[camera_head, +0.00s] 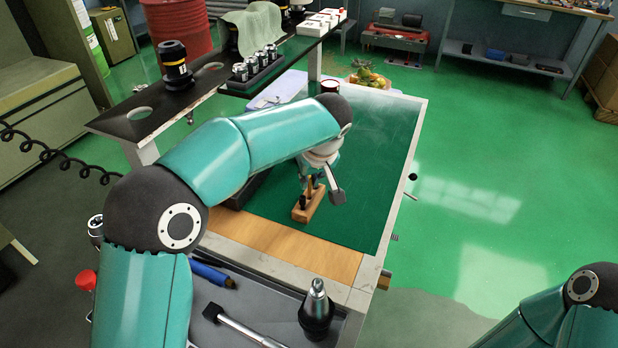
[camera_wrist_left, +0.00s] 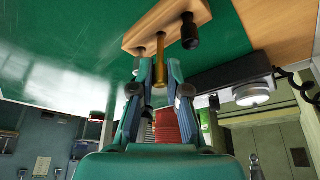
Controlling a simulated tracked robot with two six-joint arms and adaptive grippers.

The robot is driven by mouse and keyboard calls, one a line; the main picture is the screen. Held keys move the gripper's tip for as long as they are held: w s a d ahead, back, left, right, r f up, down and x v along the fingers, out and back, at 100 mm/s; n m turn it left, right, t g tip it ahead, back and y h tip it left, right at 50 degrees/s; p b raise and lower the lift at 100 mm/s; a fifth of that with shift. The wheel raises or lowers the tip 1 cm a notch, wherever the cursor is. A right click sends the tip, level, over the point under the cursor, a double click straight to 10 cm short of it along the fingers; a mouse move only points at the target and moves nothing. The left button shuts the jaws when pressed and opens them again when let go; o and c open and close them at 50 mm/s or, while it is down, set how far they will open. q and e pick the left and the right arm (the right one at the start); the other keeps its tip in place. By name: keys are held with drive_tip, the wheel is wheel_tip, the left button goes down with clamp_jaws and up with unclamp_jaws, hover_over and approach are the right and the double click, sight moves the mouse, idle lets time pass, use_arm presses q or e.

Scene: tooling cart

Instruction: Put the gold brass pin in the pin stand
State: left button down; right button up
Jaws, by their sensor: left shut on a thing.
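The pin stand (camera_head: 315,209) is a small wooden block on the green mat, and it also shows at the top of the left wrist view (camera_wrist_left: 143,36). A dark pin (camera_wrist_left: 190,34) stands in it. My left gripper (camera_head: 322,185) is at the stand, shut on the gold brass pin (camera_wrist_left: 160,50). The pin's far end overlaps the block in the left wrist view (camera_wrist_left: 160,76); I cannot tell whether it is in a hole or just above it. In the head view, the gripper mostly hides the gold pin. My right gripper is out of view.
A raised black shelf (camera_head: 150,112) with tool holders runs along the mat's left and back. A grey tray (camera_head: 255,308) with a black-based tool holder (camera_head: 317,308) and a hammer-like tool (camera_head: 240,328) lies in front. The mat (camera_head: 375,150) is clear right of the stand.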

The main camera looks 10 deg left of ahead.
use_arm(q)
drive_tip(key=shift+f+b, duration=0.7)
drive_tip(key=shift+f, duration=0.15)
idle(0.3)
idle(0.4)
drive_tip(key=c, duration=1.1)
unclamp_jaws()
